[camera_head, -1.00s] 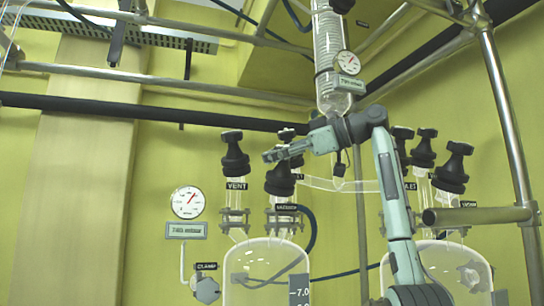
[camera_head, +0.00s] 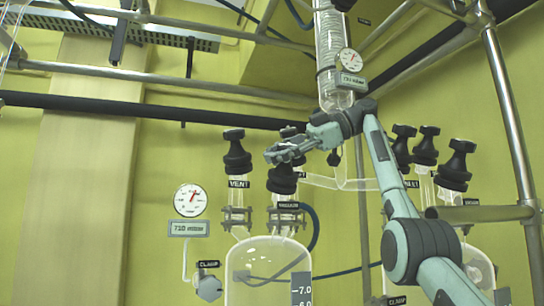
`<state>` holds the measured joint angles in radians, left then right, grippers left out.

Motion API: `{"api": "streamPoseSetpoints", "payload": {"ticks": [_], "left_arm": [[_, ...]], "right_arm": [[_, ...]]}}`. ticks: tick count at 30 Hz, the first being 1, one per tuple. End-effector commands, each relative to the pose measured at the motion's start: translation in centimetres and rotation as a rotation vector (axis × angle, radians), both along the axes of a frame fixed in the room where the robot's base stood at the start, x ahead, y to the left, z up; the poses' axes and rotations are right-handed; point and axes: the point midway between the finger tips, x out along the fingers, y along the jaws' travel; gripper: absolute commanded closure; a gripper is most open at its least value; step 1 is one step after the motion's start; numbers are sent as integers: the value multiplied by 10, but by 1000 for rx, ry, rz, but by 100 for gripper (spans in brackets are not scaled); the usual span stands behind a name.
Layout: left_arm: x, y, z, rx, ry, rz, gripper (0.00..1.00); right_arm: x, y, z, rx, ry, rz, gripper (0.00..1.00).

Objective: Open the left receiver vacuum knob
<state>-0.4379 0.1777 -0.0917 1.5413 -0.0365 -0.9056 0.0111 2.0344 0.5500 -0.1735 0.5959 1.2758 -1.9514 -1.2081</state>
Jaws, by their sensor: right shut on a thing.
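The left receiver (camera_head: 268,268) is a clear glass vessel with several black knobs on top. Its black vacuum knob (camera_head: 282,182) sits above a label that appears to read VACUUM. My right gripper (camera_head: 280,153) reaches in from the right and is shut on the top of this knob. The fingers cover the knob's upper part. The black VENT knob (camera_head: 236,152) stands just to the left, apart from the gripper. Another black knob stands behind the gripper, partly hidden. My left gripper is not in view.
A round gauge (camera_head: 190,200) with a digital display hangs on the wall at left, above a clamp valve (camera_head: 208,288). A glass condenser (camera_head: 330,50) with a second gauge (camera_head: 349,60) hangs above my right arm. The right receiver (camera_head: 475,270) stands behind my arm.

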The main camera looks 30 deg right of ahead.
Motion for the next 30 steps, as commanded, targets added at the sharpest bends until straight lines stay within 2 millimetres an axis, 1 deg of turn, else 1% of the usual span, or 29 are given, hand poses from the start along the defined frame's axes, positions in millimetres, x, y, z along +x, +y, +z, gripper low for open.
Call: {"api": "streamPoseSetpoints", "payload": {"ticks": [8,9,16,30], "left_arm": [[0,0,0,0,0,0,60],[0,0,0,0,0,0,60],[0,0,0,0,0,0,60],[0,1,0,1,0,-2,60]], "right_arm": [[0,0,-1,-3,2,0,96],[0,0,-1,-3,2,0,65],[0,0,-1,-1,2,-1,37],[0,0,-1,0,2,-3,37]]}}
